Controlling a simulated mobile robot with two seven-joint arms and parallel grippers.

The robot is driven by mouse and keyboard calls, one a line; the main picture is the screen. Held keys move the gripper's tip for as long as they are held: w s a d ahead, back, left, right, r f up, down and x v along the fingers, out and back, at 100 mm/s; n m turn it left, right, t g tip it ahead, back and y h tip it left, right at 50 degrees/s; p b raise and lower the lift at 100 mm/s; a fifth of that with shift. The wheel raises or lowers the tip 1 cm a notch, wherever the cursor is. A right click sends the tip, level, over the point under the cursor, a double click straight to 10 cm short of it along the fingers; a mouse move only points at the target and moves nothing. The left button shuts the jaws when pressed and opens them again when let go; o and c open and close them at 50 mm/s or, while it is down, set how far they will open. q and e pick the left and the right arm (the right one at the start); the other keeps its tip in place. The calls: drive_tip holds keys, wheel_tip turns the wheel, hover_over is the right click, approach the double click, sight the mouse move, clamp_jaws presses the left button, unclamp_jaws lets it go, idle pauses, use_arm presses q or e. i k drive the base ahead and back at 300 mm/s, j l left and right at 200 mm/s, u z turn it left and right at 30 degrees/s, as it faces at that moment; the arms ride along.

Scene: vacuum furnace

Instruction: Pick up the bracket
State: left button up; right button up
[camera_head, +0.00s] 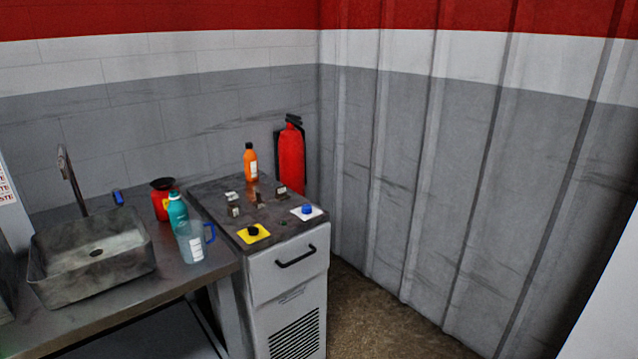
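Several small metal parts that look like brackets stand on the dark top of the grey cabinet (290,270). One bracket-like part (234,211) is at the left of the top, with another piece just behind it. Another metal part (282,193) is at the right rear. They are too small to tell exact shapes or which one is the bracket. Neither gripper is in view.
An orange bottle (250,163) stands at the cabinet's back. Floor (385,325) shows right of the cabinet.

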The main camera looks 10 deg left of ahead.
sight(281, 193)
drive_tip(key=i+j+z, duration=0.1)
drive_tip(key=i+z, duration=0.35)
drive_tip(key=i, duration=0.9)
drive_tip(key=i+u, duration=0.1)
drive_tip(key=i, duration=0.3)
drive_tip(key=i+l+u, duration=0.15)
drive_tip(key=i, duration=0.25)
drive_tip(key=i+l+u, duration=0.1)
drive_tip(key=i, duration=0.35)
drive_tip(key=i+u, duration=0.15)
drive_tip(key=u, duration=0.3)
drive_tip(key=i+l+u, duration=0.1)
drive_tip(key=u, duration=0.35)
drive_tip(key=i+l+u, duration=0.1)
drive_tip(key=u, duration=0.35)
drive_tip(key=l+u, duration=0.2)
drive_tip(key=u, duration=0.25)
drive_tip(key=i+l+u, duration=0.1)
drive_tip(key=u, duration=0.35)
drive_tip(key=l+u, duration=0.4)
drive_tip(key=i+j, duration=0.05)
drive_tip(key=j, duration=0.05)
